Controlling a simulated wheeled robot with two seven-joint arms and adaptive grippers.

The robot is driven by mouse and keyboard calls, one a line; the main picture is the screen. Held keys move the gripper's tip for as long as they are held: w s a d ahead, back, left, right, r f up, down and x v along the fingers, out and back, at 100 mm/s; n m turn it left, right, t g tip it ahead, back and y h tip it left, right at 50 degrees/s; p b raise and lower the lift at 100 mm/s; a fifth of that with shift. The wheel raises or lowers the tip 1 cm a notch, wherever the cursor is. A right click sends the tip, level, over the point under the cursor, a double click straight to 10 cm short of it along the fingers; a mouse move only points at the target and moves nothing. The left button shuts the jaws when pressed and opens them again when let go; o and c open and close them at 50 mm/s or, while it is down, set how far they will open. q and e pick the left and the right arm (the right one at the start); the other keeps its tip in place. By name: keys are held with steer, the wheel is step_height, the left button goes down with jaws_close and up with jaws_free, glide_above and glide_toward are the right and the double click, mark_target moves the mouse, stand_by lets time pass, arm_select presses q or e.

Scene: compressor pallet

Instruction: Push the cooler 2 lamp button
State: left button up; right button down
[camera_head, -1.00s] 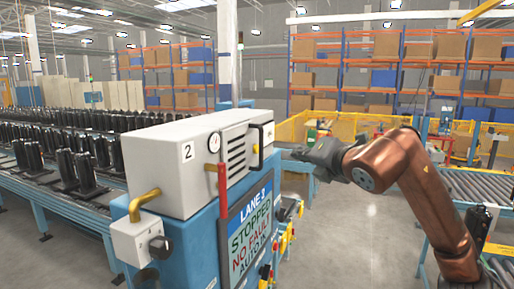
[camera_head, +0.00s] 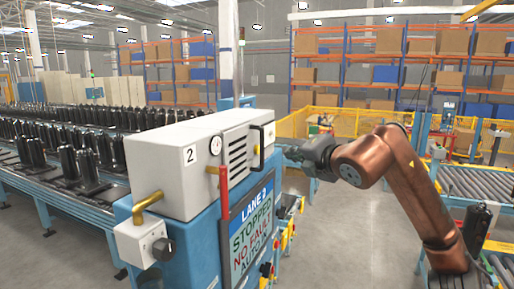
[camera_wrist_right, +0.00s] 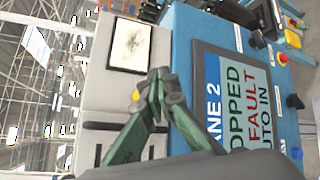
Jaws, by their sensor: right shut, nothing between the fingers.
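The white cooler box (camera_head: 170,165), marked 2, sits on the blue machine at the centre left. In the head view, a small yellow spot (camera_head: 257,149) shows beside its black handle (camera_head: 262,138). My left gripper is out of view.
The lane 2 screen (camera_head: 252,227) is on the machine below the box. A red lever (camera_head: 223,190) and a yellow pipe (camera_head: 147,201) stick out in front. Rows of black parts (camera_head: 90,165) stand on the left conveyor. Open floor (camera_head: 345,225) lies right of the machine.

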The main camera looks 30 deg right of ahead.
mark_target(257, 150)
steer(key=shift+w+a+p, duration=1)
steer(key=shift+w+a, duration=0.95)
steer(key=shift+w, duration=0.3)
steer(key=shift+w+a, duration=0.3)
steer(key=shift+w, duration=0.1)
steer(key=shift+w+a, duration=0.3)
stand_by(0.9)
steer(key=shift+d, duration=0.1)
steer(key=shift+s+d+b, duration=0.5)
steer(key=shift+s+b, duration=0.1)
steer(key=shift+s, duration=0.1)
